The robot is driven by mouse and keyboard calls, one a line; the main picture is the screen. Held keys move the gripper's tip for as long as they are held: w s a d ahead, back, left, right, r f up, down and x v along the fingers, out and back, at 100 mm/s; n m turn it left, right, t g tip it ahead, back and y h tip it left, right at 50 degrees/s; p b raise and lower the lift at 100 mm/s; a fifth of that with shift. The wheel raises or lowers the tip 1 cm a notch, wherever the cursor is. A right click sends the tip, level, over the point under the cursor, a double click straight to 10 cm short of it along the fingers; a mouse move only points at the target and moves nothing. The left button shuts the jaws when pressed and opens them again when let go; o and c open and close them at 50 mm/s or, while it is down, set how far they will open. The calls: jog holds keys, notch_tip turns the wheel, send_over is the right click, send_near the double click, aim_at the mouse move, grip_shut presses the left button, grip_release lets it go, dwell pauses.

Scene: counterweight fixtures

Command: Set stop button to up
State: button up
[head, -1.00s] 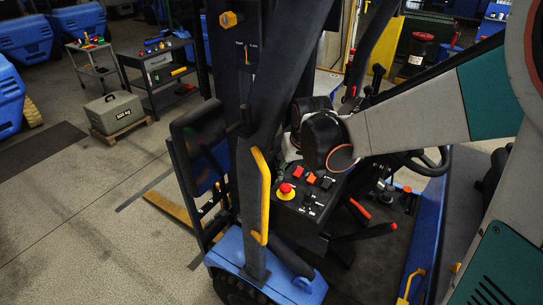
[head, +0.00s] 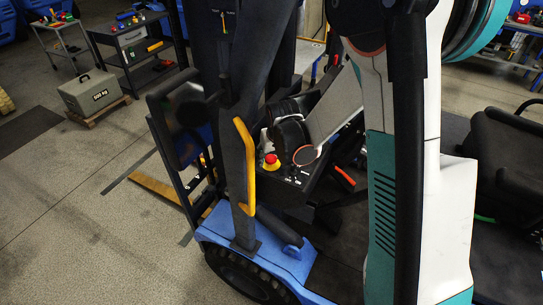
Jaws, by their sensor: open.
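The stop button (head: 271,159) is a red mushroom head on a yellow base. It sits on the dark control panel (head: 292,182) of a blue and black forklift, and whether it is pressed or up is too small to tell. My gripper (head: 265,142) is at the end of my arm, just above and behind the button in the picture. It is open and mostly hidden by my dark wrist, and its fingertips are not clear. I cannot tell whether it touches the button. My wrist covers part of the panel.
A yellow grab handle (head: 245,165) on a dark post stands left of the panel. A red-tipped lever (head: 344,176) is to its right. A grey weight box (head: 90,93), a workbench (head: 135,45) and a small cart (head: 62,40) stand at the back left. The floor at left is mostly clear.

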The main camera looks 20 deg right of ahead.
jog(key=shift+w+f, duration=0.1)
jog(key=shift+f, duration=0.25)
grip_shut()
jog(key=shift+w+r, duration=0.1)
jog(key=shift+r, duration=0.95)
grip_release()
jog(key=v, duration=1.2)
